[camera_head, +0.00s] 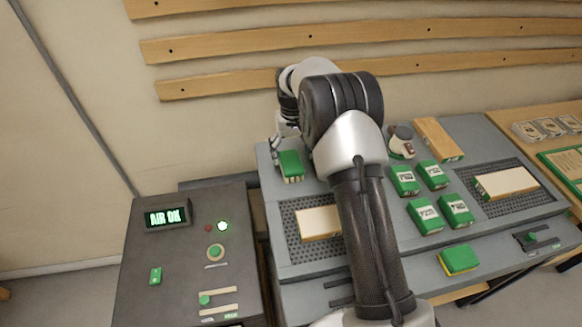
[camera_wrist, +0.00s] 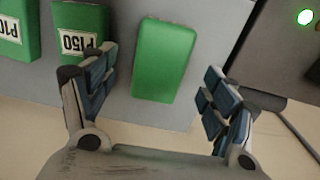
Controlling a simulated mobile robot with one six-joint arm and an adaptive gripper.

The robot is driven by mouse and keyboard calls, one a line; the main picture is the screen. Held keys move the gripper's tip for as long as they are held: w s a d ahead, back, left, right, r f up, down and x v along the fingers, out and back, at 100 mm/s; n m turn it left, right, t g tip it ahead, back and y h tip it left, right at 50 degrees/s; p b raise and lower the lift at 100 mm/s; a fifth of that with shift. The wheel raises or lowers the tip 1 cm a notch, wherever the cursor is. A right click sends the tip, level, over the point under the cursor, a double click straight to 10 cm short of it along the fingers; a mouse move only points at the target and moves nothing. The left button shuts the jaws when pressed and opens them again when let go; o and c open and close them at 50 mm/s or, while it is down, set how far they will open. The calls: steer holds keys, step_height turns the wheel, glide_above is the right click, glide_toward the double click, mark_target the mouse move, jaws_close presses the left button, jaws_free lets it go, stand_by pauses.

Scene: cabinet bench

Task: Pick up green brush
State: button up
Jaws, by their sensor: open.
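The green brush (camera_head: 291,165) stands near the back left corner of the grey bench, green top up with pale bristles below. In the wrist view the green brush (camera_wrist: 161,60) shows as a plain green block between the finger lines. My gripper (camera_wrist: 158,78) is open, with one finger on each side of the brush and gaps to both. In the head view my gripper (camera_head: 277,146) is at the brush's back left, partly hidden by my arm. I cannot tell its height above the brush.
A green block labelled P150 (camera_wrist: 80,30) is close beside the left finger, with another labelled block (camera_wrist: 15,35) beyond. A dark control cabinet (camera_head: 185,295) stands left of the bench. A wooden-topped block (camera_head: 318,223) lies on a perforated mat. A green and yellow sponge (camera_head: 458,260) is at front right.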

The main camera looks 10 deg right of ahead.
mark_target(291, 161)
steer(key=f, duration=0.1)
steer(key=f+b, duration=0.1)
steer(key=f, duration=0.3)
steer(key=shift+w+a+b, duration=0.1)
steer(key=shift+w+b, duration=0.25)
steer(key=shift+w, duration=0.05)
steer(key=shift+r, duration=0.15)
steer(key=shift+c, duration=0.3)
steer(key=c, duration=1.2)
step_height(291, 161, up, 20)
steer(key=p, duration=0.5)
steer(key=shift+p, duration=0.4)
